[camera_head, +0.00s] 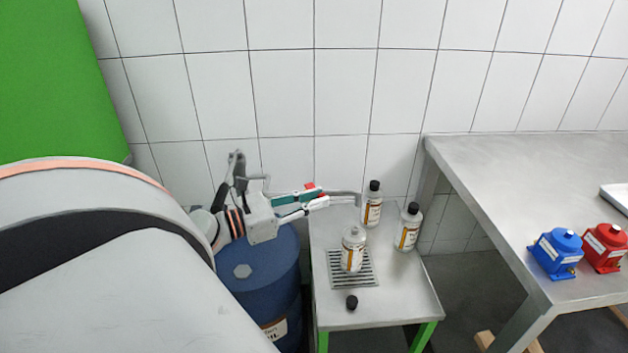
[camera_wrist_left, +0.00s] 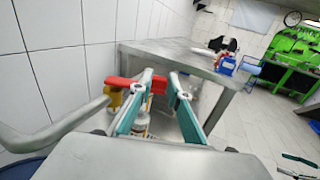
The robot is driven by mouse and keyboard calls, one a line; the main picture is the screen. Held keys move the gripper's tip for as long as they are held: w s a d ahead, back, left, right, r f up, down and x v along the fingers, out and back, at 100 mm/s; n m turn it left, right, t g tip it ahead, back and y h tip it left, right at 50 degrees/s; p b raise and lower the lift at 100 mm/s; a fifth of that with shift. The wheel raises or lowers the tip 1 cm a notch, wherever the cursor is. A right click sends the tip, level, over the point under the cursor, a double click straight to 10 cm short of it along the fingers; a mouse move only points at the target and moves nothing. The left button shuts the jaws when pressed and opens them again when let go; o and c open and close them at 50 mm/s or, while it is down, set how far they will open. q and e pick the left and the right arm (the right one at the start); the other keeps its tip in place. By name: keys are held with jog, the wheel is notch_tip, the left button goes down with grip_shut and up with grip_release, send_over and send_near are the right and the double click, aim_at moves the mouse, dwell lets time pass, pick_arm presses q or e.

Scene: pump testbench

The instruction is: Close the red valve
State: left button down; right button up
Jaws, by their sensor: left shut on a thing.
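The red valve (camera_head: 310,186) shows as a small red handle by the tips of my left gripper (camera_head: 322,197) in the head view. In the left wrist view the red handle (camera_wrist_left: 123,83) reaches in from the left to the fingertips of the left gripper (camera_wrist_left: 161,80). The left gripper is shut on the red handle, with its fingers still some way apart. A grey pipe (camera_head: 345,194) runs right from there, above the small table.
An uncapped bottle (camera_head: 353,253) stands on the grate of the small steel table (camera_head: 405,290). Two capped bottles (camera_head: 372,208) (camera_head: 408,230) stand behind it. A loose black cap (camera_head: 352,302) lies in front. A blue barrel (camera_head: 255,290) is left; a steel bench (camera_head: 500,170) with pumps is right.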

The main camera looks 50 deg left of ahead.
pick_arm(q)
jog(key=c, duration=1.9)
grip_release()
jog(key=shift+r, duration=0.1)
notch_tip(320, 180, up, 10)
